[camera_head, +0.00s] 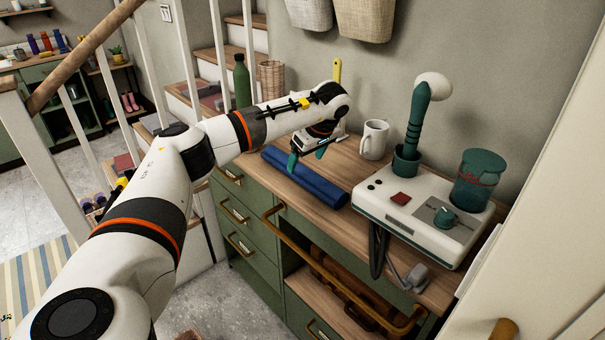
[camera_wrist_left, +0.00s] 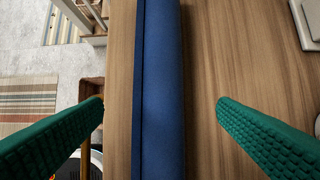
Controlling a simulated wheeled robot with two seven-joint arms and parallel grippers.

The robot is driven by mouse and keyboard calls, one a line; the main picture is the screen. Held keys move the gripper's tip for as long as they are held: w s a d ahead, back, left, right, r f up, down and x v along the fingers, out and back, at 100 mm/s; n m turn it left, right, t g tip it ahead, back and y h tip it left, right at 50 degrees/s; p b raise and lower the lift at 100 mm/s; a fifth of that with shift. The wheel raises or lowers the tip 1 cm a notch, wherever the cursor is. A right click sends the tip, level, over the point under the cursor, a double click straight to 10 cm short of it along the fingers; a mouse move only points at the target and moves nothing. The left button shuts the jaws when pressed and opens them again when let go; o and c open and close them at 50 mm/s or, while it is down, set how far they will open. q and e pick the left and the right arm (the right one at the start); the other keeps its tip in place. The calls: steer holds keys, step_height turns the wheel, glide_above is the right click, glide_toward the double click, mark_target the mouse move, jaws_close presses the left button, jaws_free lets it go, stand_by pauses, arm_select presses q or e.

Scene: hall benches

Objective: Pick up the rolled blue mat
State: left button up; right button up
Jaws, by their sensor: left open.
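The rolled blue mat (camera_head: 305,178) lies lengthwise on the wooden top of the green cabinet, along its front edge. In the left wrist view the mat (camera_wrist_left: 162,85) runs from top to bottom through the middle of the picture. My left gripper (camera_head: 307,158) is above the mat's far part in the head view. Its green fingers (camera_wrist_left: 160,125) are open, one on each side of the mat, and apart from it. My right gripper is not in view.
A white mug (camera_head: 374,139) stands behind the mat. To the right is a white console (camera_head: 400,215) with a green cup and a jar (camera_head: 473,180). A green bottle (camera_head: 242,82) stands at the back left. A brass rail (camera_head: 340,285) runs along the cabinet front.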

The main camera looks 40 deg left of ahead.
mark_target(304, 167)
arm_select(q)
steer(key=x, duration=0.5)
steer(key=shift+d+f, duration=0.15)
steer(key=shift+f, duration=0.05)
steer(key=shift+c, duration=0.2)
steer(key=shift+r, duration=0.1)
steer(key=c, duration=1.1)
